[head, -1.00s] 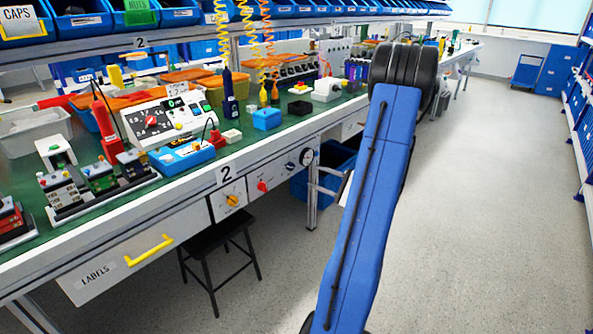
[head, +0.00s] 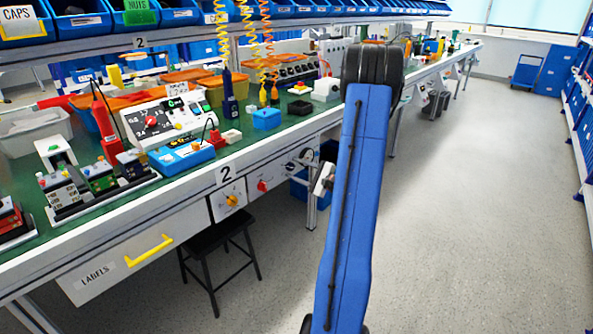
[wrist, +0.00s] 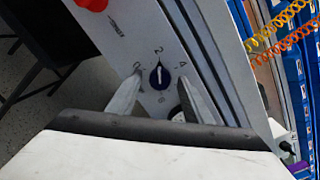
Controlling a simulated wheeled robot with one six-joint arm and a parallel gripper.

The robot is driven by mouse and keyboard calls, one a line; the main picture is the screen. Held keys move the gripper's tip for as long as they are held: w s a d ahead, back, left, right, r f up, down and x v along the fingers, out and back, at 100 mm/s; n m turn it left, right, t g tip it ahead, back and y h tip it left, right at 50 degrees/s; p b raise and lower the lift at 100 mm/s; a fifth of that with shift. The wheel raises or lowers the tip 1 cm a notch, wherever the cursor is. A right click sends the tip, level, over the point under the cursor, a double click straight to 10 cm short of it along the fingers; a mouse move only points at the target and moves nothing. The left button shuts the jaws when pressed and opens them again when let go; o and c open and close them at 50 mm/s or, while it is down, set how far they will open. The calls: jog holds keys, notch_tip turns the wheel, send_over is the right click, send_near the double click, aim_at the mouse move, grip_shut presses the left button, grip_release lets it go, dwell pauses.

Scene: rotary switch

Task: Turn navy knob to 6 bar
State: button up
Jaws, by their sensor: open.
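The navy knob (wrist: 158,77) sits on a pale panel in the middle of the wrist view. Numbers including 0, 2 and 4 are printed around it. Its white line runs nearly straight up and down in that view, in line with the 2. My gripper (wrist: 160,74) is open, with one finger on each side of the knob in the picture; I cannot tell whether either finger touches it. In the head view the navy knob (head: 290,166) shows small on the bench front, and my pale gripper (head: 324,179) is just right of it.
A red knob (head: 262,185) and a yellow knob (head: 232,200) are on panels to the left along the bench front. A black stool (head: 218,240) stands below. A round gauge lies close to the right finger in the wrist view. The aisle floor (head: 470,220) is clear.

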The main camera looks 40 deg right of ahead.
jog(key=c, duration=1.1)
jog(key=shift+o, duration=0.2)
jog(key=shift+m, duration=0.3)
jog(key=m, duration=0.4)
jog(key=shift+m, duration=0.3)
jog(key=m, duration=0.5)
jog(key=shift+f+m+t+h, duration=0.1)
jog(key=shift+m+t+h, duration=0.2)
jog(key=shift+t, duration=0.1)
jog(key=m, duration=0.7)
jog(key=shift+h, duration=0.3)
jog(key=m+h, duration=0.1)
jog(key=m, duration=0.6)
jog(key=shift+a, duration=0.1)
jog(key=shift+m, duration=0.3)
